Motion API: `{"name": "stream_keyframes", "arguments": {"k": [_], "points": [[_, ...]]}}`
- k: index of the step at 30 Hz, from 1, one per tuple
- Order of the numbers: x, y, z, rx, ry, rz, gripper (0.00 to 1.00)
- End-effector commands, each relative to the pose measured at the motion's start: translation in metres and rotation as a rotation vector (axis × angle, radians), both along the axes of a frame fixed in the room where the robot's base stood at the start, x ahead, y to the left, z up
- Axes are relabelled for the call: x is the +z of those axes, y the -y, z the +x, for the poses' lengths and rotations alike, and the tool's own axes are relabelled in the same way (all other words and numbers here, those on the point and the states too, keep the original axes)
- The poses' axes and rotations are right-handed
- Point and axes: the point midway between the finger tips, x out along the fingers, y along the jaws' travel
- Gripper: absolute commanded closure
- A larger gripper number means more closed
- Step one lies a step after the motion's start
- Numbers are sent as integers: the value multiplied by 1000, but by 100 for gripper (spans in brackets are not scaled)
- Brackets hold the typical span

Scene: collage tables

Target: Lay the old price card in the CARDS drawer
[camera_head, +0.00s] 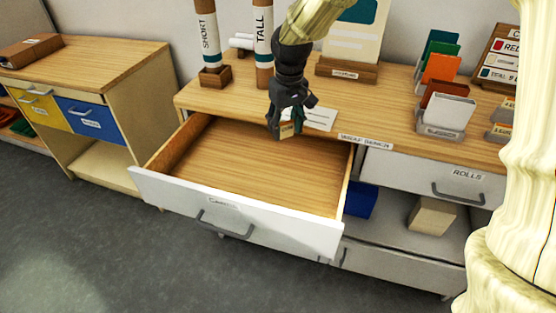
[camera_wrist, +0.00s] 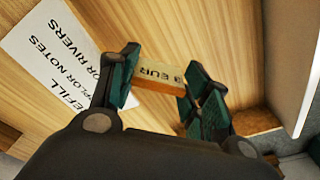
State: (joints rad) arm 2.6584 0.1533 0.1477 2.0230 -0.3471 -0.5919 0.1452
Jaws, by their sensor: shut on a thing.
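My gripper (camera_head: 291,114) is shut on a small tan price card (camera_head: 287,131). The wrist view shows the card (camera_wrist: 160,74) between the two fingers, with "EUR" and a digit printed on it upside down; the digit is hard to read. The gripper is above the back right part of an open drawer (camera_head: 235,168), near the bench's front edge. The drawer is pulled well out and looks empty. Its front label (camera_head: 222,203) is too blurred to read for sure.
A white printed note (camera_head: 320,119) lies on the wrap bench (camera_head: 225,98) beside the gripper; it shows in the wrist view (camera_wrist: 55,55). The ROLLS drawer (camera_head: 425,172) is shut. Tall tubes (camera_head: 263,45) and a card rack (camera_head: 445,110) stand on the bench.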

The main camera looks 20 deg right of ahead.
Motion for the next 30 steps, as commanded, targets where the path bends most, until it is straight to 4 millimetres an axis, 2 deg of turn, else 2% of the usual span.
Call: {"name": "stream_keyframes", "arguments": {"k": [3,12,23,30], "points": [[-27,-2,-1,2,-4,0,62],[-83,-2,0,3,-3,-1,62],[-108,-2,0,2,-2,-1,62],[-136,-2,0,3,-1,0,62]]}}
